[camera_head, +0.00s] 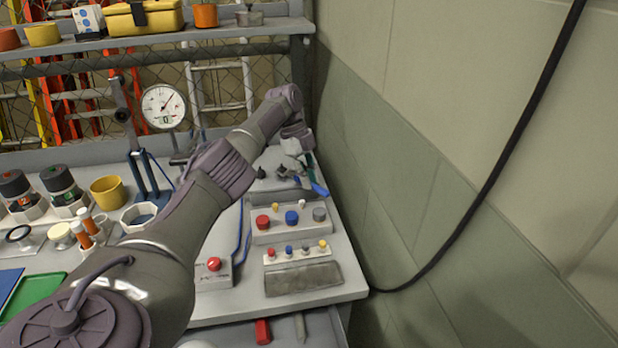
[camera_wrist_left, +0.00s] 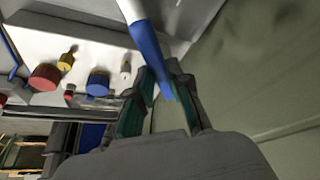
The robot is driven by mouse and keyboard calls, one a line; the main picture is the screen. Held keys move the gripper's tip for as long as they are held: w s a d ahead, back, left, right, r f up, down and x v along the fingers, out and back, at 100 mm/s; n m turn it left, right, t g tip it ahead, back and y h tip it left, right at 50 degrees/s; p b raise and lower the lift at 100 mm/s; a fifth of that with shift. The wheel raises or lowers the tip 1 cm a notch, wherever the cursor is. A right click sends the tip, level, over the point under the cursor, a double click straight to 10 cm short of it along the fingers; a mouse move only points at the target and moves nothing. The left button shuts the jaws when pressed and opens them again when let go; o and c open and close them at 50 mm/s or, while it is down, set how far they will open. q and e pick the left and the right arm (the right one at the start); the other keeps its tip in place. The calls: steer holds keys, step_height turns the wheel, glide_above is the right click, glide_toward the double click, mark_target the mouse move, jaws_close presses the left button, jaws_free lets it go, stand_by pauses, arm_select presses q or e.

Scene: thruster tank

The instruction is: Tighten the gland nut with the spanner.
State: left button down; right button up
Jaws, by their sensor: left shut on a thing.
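My left gripper (camera_head: 311,177) is at the far right end of the bench, partly behind its own wrist. In the left wrist view its green-padded fingers (camera_wrist_left: 160,98) are shut on a blue handle with a pale shaft, which I take for the spanner (camera_wrist_left: 146,42). The blue handle also shows in the head view (camera_head: 319,188). The spanner's working end runs out of the wrist view at the top, so its jaw is hidden. I cannot pick out the gland nut in either view. My right gripper is not in view.
A block with coloured knobs (camera_head: 284,234), a smaller knob block (camera_head: 297,256) and a grey slab (camera_head: 303,279) lie near the bench's right edge. A red-button box (camera_head: 214,276) and a dial gauge (camera_head: 163,106) are further left. A wall (camera_head: 400,170) stands close on the right.

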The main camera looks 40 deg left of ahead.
arm_select(q)
steer(key=shift+f, duration=0.2)
stand_by(0.4)
stand_by(0.3)
steer(key=shift+s+m, duration=0.6)
steer(key=shift+m, duration=0.1)
steer(key=shift+g, duration=0.3)
steer(key=shift+s+a+m, duration=0.1)
steer(key=shift+s+m, duration=0.3)
steer(key=shift+s+m+p, duration=0.2)
steer(key=shift+m+p, duration=0.1)
steer(key=shift+s+a, duration=0.1)
steer(key=shift+s+a+m+g, duration=0.15)
steer(key=shift+s+m+g, duration=0.35)
steer(key=shift+m, duration=0.2)
